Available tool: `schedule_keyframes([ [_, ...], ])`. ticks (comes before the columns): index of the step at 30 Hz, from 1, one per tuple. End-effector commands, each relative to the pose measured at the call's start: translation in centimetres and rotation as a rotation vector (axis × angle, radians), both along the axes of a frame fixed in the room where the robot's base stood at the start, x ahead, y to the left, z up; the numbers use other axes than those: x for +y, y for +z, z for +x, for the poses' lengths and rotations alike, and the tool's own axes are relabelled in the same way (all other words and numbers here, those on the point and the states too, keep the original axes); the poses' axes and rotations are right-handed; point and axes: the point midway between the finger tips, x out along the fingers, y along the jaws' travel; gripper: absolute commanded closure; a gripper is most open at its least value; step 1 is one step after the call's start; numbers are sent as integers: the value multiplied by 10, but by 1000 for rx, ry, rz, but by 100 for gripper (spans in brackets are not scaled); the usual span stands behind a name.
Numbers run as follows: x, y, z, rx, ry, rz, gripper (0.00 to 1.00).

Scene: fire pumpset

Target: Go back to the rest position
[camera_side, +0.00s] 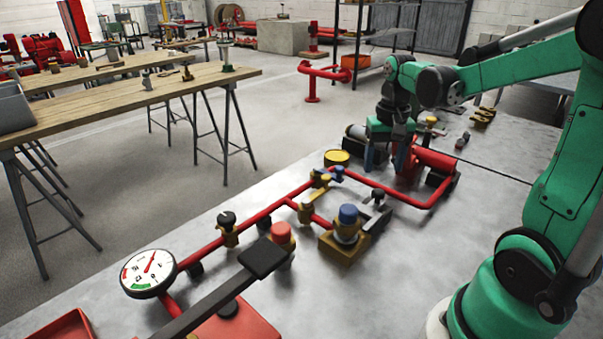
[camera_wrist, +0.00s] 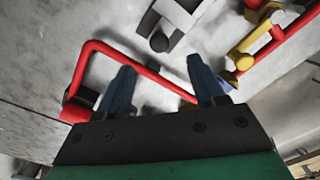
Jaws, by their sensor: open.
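My gripper (camera_side: 384,158) is at the far end of the pumpset, above the red pipe loop beside the red pump body (camera_side: 435,162). Its two blue fingers are spread apart with nothing between them. In the wrist view my gripper (camera_wrist: 165,90) points over the red pipe (camera_wrist: 135,62), with bare grey tabletop showing around it. Whether the fingertips touch the pipe cannot be told. The pumpset's red pipework (camera_side: 283,203) runs diagonally across the grey table, with brass valves and a blue-capped brass part (camera_side: 347,222) on it.
A round pressure gauge (camera_side: 148,272) and a long black lever (camera_side: 225,290) stand at the front left. A yellow-topped part (camera_side: 337,158) is left of my gripper. Brass pieces (camera_side: 483,116) lie at the table's back. Bare tabletop (camera_side: 400,270) lies between the pipework and my arm's base.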

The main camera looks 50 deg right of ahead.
Motion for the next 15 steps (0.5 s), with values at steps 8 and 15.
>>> schedule_keyframes([
  [8, 78, 18, 11, -240, 354, -124, 38],
  [15, 142, 22, 8, -489, 659, -210, 38],
])
